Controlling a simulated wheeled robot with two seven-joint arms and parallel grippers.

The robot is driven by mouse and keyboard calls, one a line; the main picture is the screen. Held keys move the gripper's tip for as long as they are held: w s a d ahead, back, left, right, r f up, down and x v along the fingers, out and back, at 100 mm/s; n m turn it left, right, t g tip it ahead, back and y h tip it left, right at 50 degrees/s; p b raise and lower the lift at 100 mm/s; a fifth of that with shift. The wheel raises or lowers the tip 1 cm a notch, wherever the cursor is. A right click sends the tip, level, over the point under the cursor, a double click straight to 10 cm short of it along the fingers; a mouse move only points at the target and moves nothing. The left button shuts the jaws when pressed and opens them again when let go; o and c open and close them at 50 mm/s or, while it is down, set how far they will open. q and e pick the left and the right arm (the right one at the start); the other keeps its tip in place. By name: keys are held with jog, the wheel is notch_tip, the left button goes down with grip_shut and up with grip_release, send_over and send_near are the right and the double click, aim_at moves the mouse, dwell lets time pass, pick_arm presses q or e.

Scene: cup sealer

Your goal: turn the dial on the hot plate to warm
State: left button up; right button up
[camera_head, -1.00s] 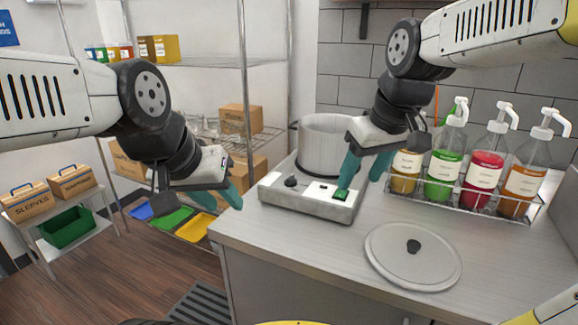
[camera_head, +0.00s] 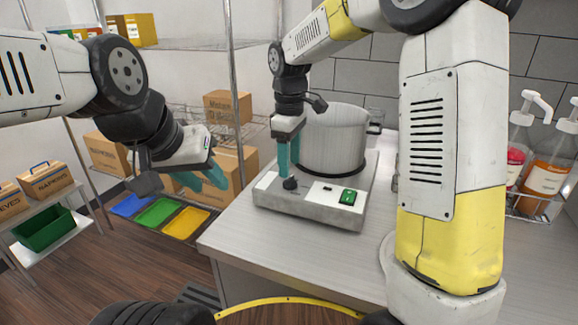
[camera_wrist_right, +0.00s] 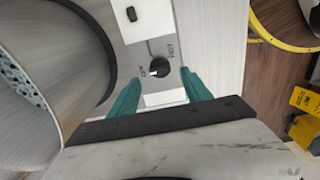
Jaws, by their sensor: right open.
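The hot plate (camera_head: 315,207) is a grey box with a large metal pot (camera_head: 333,140) on it. Its black dial (camera_head: 290,183) is at the front left of the panel. In the right wrist view the dial (camera_wrist_right: 160,70) shows a white mark on its lower left, near the OFF label; HOT is on the other side. My right gripper (camera_head: 288,160) points down just above the dial, fingers open, the dial between and beyond the tips in the wrist view; I cannot tell if they touch it. My left gripper (camera_head: 203,178) is open and empty, left of the counter.
A lit green switch (camera_head: 348,197) is right of the dial. My right arm hides part of the counter (camera_head: 233,232). Syrup bottles (camera_head: 546,165) stand at the right. Shelving with boxes (camera_head: 228,106) and coloured trays (camera_head: 186,223) are at the left.

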aim_at(290, 178)
jog(key=shift+f, duration=1.85)
grip_shut()
jog(key=shift+m, duration=0.4)
jog(key=m, duration=0.6)
jog(key=shift+r, duration=0.1)
jog(key=m, duration=0.7)
